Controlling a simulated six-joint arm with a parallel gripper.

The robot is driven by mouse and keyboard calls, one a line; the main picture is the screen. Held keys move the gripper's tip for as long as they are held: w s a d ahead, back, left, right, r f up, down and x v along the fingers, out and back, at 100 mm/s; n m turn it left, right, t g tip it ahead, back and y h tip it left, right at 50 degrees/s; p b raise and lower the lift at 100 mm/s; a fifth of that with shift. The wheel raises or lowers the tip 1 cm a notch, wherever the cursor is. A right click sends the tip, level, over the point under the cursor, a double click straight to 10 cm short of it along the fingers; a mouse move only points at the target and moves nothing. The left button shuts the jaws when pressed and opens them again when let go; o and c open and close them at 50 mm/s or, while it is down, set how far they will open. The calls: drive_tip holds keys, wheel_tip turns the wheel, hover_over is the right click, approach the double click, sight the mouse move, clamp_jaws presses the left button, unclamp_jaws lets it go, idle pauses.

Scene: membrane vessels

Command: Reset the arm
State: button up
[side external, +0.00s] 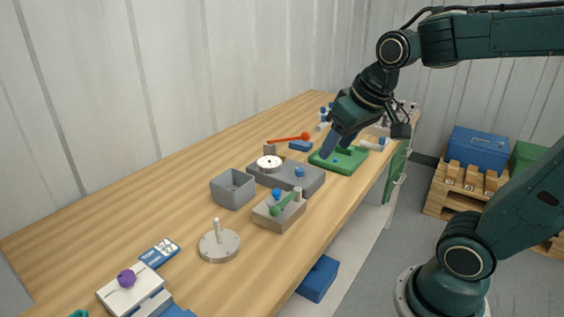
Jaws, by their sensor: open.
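My gripper (335,143) is at the end of my dark green arm, pointing down toward the far part of the bench. It is open, with nothing visible between its bluish fingers. It appears above or beside the green tray (350,165); the exact height cannot be told from this view. The gripper partly hides the tray and the things behind it.
The wooden bench (180,165) runs along a pale panelled wall. A grey fixture (310,180) with a white dial, a grey open box (233,204), a beige block (266,219) with a green-handled part and a round peg base (219,253) stand nearer. Bare wood lies between them and the wall.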

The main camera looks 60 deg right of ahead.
drive_tip(key=s+a+f+n+y, duration=0.1)
drive_tip(key=s+a, duration=0.3)
drive_tip(key=s, duration=0.4)
drive_tip(key=shift+s+n, duration=0.2)
drive_tip(key=shift+n, duration=0.6)
